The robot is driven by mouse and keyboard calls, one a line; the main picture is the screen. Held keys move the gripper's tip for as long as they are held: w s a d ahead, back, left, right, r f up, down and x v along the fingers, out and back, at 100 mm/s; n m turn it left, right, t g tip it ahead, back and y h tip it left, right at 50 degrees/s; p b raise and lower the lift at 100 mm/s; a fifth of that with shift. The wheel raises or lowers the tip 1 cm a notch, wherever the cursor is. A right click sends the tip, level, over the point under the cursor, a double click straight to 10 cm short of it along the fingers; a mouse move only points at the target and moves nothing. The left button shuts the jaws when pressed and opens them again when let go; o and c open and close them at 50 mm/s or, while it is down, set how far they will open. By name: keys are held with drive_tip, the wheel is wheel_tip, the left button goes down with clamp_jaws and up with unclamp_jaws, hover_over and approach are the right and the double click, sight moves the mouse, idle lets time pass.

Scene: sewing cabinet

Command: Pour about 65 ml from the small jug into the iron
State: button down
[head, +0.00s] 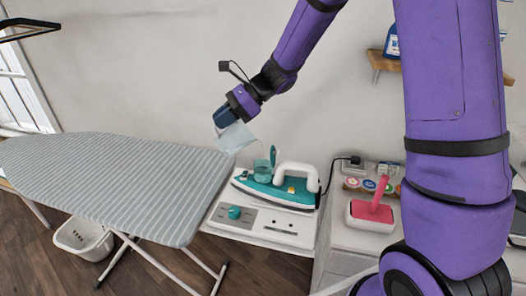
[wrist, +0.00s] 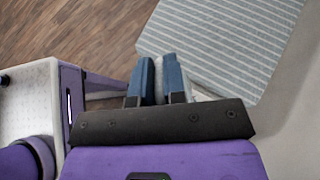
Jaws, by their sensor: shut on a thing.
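The small jug (head: 234,136), pale blue and see-through, hangs tilted with its lower right side towards the iron. My gripper (head: 226,118) is shut on it from above; its blue fingers (wrist: 160,85) show in the wrist view, with only a pale sliver between them. The iron (head: 292,197), white and teal, sits on the white unit. Its clear teal tank (head: 262,170) faces the jug, and a teal flap (head: 273,155) stands up beside it. The jug is above and left of the tank, apart from it. I cannot tell whether water is falling or how much is in either.
A striped ironing board (head: 120,175) fills the left side. The white unit has a teal knob (head: 234,213). Right of the iron are a pink-handled brush-like thing (head: 374,212) and several coloured spools (head: 368,184). A white basket (head: 84,238) stands on the floor.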

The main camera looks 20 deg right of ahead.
drive_tip(key=shift+d+r+y, duration=0.2)
drive_tip(key=shift+r+y, duration=0.05)
drive_tip(key=shift+y, duration=0.05)
drive_tip(key=a+f+h, duration=0.6)
drive_tip(key=h, duration=0.1)
drive_tip(key=shift+f+b, duration=0.3)
idle(0.5)
drive_tip(key=shift+w+a, duration=0.1)
idle(0.7)
drive_tip(key=a+f+h+b, duration=0.2)
drive_tip(key=a+f+h, duration=0.2)
drive_tip(key=f+h, duration=0.1)
drive_tip(key=shift+a+f, duration=0.15)
drive_tip(key=shift+f, duration=0.1)
idle(0.6)
